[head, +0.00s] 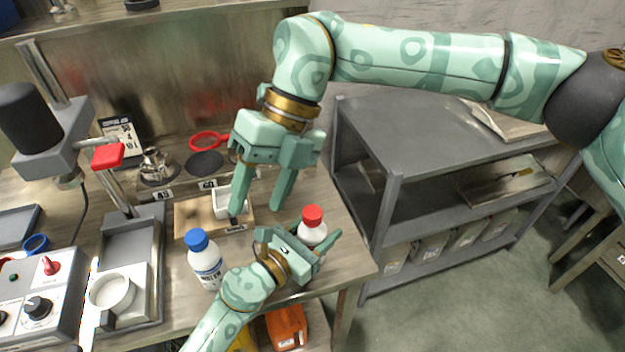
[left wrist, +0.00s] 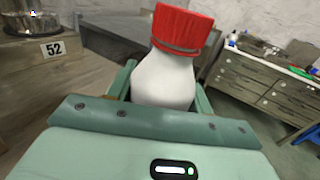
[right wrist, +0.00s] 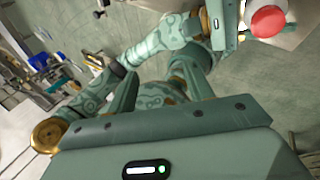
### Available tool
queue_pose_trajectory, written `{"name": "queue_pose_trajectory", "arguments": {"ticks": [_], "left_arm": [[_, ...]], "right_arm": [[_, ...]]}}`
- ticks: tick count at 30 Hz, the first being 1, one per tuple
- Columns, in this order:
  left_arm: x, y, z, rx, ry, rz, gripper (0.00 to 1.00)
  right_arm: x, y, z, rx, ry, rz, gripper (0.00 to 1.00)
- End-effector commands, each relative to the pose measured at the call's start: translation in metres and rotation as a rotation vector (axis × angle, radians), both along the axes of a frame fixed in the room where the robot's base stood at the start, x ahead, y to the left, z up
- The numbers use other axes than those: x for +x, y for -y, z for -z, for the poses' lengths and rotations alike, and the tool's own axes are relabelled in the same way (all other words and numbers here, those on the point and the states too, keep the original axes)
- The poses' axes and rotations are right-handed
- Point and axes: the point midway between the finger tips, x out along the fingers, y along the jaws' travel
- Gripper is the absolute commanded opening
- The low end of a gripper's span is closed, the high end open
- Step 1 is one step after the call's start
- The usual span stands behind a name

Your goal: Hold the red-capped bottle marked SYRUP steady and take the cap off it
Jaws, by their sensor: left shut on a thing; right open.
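The red-capped bottle (head: 314,232) is white and stands near the table's right edge, its red cap (head: 312,214) on top. My left gripper (head: 310,248) is shut around its body below the cap. The left wrist view shows the white bottle (left wrist: 165,80) between the fingers, with the ridged red cap (left wrist: 183,27) above, tilted in that picture. No SYRUP marking is readable. My right gripper (head: 255,209) is open and empty, fingers pointing down, to the left of the cap and apart from it. The cap also shows in the right wrist view (right wrist: 267,20) at the top right.
A blue-capped bottle (head: 205,262) stands left of my left gripper. A wooden board (head: 190,220) with a white box (head: 222,206) lies under my right gripper. A press stand (head: 60,150) and control box (head: 35,300) fill the left. A grey shelf (head: 440,140) stands beyond the table.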

Motion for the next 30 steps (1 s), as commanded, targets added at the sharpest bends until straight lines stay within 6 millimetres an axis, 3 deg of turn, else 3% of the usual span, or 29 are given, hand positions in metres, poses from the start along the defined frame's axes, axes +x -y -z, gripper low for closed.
{"name": "queue_pose_trajectory", "arguments": {"ticks": [4, 8, 12, 16, 19, 22, 27, 28, 30], "left_arm": [[0.000, 0.000, 0.000, 0.000, -0.001, 0.000, 0.00], [0.000, 0.000, 0.000, 0.000, -0.001, 0.000, 0.00], [0.000, 0.000, 0.000, 0.000, -0.001, 0.000, 0.00], [0.000, 0.000, 0.001, 0.000, -0.001, 0.000, 0.00], [0.000, 0.000, 0.001, 0.000, -0.001, 0.000, 0.00], [0.000, 0.000, 0.001, 0.000, -0.001, 0.000, 0.00], [0.000, 0.000, 0.001, 0.000, -0.001, 0.000, 0.00], [0.000, 0.000, 0.001, 0.000, -0.001, 0.000, 0.00], [0.000, 0.000, 0.001, 0.000, -0.001, 0.000, 0.00]], "right_arm": [[-0.018, -0.049, -0.042, 0.229, -0.258, 0.204, 0.52], [-0.013, -0.086, -0.088, 0.392, -0.524, 0.458, 0.52], [0.019, -0.113, -0.132, 0.513, -0.847, 0.792, 0.52], [0.065, -0.122, -0.156, 0.563, -1.170, 1.148, 0.52], [0.105, -0.119, -0.156, 0.554, -1.424, 1.446, 0.52], [0.140, -0.108, -0.140, 0.507, -1.669, 1.765, 0.52], [0.171, -0.073, -0.084, 0.324, -2.023, 2.357, 0.52], [0.171, -0.066, -0.072, -0.261, 1.950, -2.329, 0.52], [0.166, -0.048, -0.043, -0.126, 1.721, -2.196, 0.52]]}}
